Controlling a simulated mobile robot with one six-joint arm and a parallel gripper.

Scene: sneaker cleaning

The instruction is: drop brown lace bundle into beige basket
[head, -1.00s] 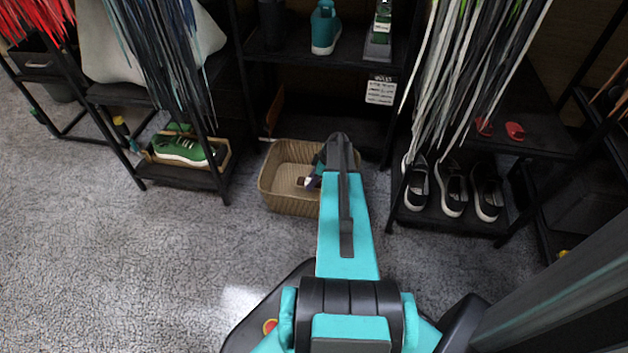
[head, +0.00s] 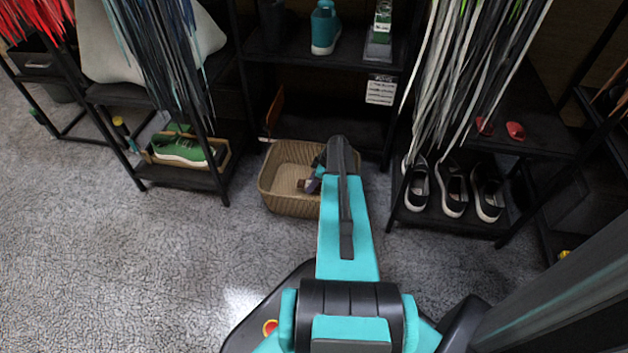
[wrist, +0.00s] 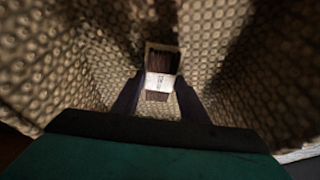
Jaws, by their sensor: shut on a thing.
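The beige basket (head: 290,203) stands on the carpet in front of the shelves in the head view, and its woven walls (wrist: 60,60) surround the wrist view. My gripper (wrist: 158,98) reaches down inside the basket. It is shut on the brown lace bundle (wrist: 161,62), which has a pale band (wrist: 161,81) around it. In the head view my arm covers the basket's right part, and a small part of the brown bundle (head: 303,185) shows beside my gripper. Whether the bundle touches the basket floor is unclear.
A green shoe (head: 182,150) sits on a low shelf to the left. Dark sneakers (head: 453,188) stand on a low shelf to the right. The carpet (head: 100,250) at front left is clear.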

